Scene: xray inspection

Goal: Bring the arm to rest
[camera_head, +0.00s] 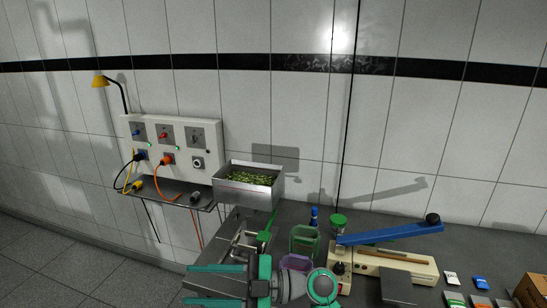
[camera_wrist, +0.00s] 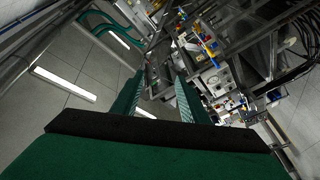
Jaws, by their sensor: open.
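My gripper (camera_head: 187,286) is at the bottom of the head view, over the left end of the dark table. Its two teal fingers point left and stand apart with nothing between them. In the wrist view my gripper (camera_wrist: 160,80) also shows open and empty, with a tilted view of the room beyond the fingers. My arm's grey and teal wrist reaches in from the bottom edge; the rest of the arm is out of view.
A metal bin (camera_head: 249,192) of green pieces stands behind the gripper. A socket panel (camera_head: 183,138) with plugged cables is on the wall at left. Right of the wrist are a green-rimmed container (camera_head: 304,241), a cream device with a blue lever (camera_head: 390,234) and small packets (camera_head: 452,279).

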